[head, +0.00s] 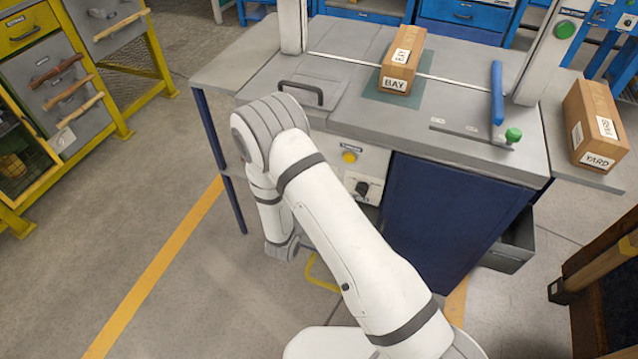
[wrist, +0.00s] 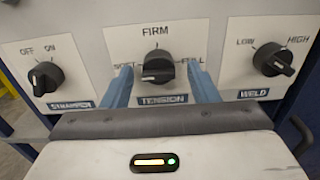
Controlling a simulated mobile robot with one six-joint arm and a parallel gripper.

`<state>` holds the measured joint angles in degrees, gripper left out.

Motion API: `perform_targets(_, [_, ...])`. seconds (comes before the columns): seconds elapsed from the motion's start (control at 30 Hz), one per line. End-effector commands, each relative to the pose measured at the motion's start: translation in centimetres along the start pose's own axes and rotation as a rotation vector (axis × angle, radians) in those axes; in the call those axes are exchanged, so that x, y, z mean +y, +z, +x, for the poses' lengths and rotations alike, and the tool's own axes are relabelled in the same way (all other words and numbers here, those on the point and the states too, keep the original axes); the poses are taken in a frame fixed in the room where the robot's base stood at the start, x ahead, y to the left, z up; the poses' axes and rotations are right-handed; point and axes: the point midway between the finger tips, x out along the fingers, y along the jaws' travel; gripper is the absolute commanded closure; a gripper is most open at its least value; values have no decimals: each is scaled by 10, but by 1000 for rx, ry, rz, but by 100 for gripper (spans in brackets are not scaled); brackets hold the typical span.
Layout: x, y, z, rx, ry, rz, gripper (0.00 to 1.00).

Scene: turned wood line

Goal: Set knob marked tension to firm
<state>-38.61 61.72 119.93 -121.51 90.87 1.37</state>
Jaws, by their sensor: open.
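The black tension knob (wrist: 157,66) sits on a pale plate marked SOFT at left, FIRM at top and FULL at right, with the TENSION label (wrist: 162,100) below. Its bar lies nearly level and its pale mark is toward the left, on the SOFT side. My gripper (wrist: 158,76) is open, with one blue finger on each side of the knob. I cannot tell whether the fingers touch it. In the head view my arm hides the gripper and this knob.
A strapper knob (wrist: 45,78) marked OFF and ON is to the left; a weld knob (wrist: 273,60) marked LOW and HIGH is to the right. In the head view, a BAY carton (head: 396,80) stands on the bench (head: 340,110); a YARD carton (head: 585,135) stands at right.

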Motion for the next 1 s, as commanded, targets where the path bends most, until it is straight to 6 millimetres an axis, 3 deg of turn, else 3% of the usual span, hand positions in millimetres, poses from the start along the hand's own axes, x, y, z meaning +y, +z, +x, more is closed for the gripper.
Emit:
perform_targets(0.13, [0, 0, 0, 0, 0, 0, 46])
perform_targets(0.67, [0, 0, 0, 0, -1, 0, 90])
perform_targets(0.7, [-19, 0, 7, 3, -9, -3, 90])
perform_targets(0.73, [-12, 0, 4, 2, -6, 0, 83])
perform_targets(0.77, [-10, 0, 3, 1, -6, 1, 82])
perform_targets(0.83, [-6, -1, 1, 1, -6, 5, 91])
perform_targets(1.0, [-3, -3, 0, 2, -7, 43, 91])
